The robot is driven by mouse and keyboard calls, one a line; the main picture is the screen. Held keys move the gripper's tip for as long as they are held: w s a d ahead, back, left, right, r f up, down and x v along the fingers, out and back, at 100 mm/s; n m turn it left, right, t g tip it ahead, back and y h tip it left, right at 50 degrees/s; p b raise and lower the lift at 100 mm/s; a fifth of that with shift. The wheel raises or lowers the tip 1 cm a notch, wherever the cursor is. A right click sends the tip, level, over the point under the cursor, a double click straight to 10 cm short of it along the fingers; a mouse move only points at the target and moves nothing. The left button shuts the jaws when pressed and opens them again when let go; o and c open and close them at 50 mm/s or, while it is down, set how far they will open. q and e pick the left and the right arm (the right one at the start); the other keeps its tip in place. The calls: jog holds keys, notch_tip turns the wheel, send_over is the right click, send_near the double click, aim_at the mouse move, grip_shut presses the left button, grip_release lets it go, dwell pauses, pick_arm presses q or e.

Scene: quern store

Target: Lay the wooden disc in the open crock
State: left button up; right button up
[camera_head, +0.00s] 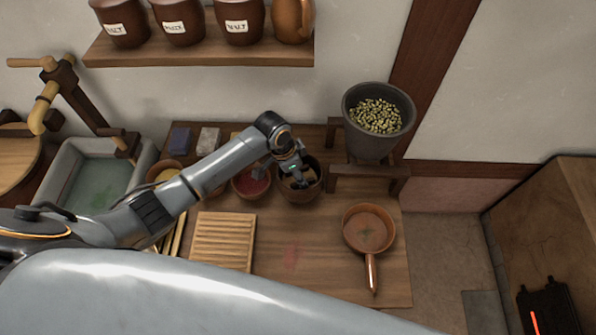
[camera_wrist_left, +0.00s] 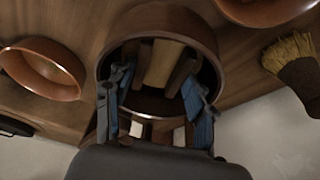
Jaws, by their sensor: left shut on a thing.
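The open crock (camera_head: 301,190) is a dark brown round pot on the wooden table, left of the hop-filled bucket. In the left wrist view its rim (camera_wrist_left: 104,62) surrounds striped wood, which I take to be the wooden disc (camera_wrist_left: 163,62), with tan and dark brown bands. My left gripper (camera_head: 294,178) reaches into the crock's mouth from above. In the left wrist view its two blue-padded fingers (camera_wrist_left: 157,95) stand apart, shut on the disc's sides. Most of the disc is hidden in the head view. Its exact depth cannot be told. My right gripper is out of view.
A red-filled bowl (camera_head: 251,183) stands close left of the crock. A grey bucket of green pellets (camera_head: 378,145) stands behind right on a wooden stand. A slatted rack (camera_head: 223,240) and a copper pan (camera_head: 366,229) lie in front. The table between them is clear.

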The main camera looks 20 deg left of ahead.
aim_at(288, 183)
pick_arm(q)
jog(key=shift+f, duration=0.2)
jog(key=shift+f, duration=0.35)
jog(key=o, duration=0.9)
jog(key=shift+r, duration=0.35)
jog(key=b+v, duration=0.1)
jog(key=v, duration=1.1)
jog(key=shift+s, duration=0.1)
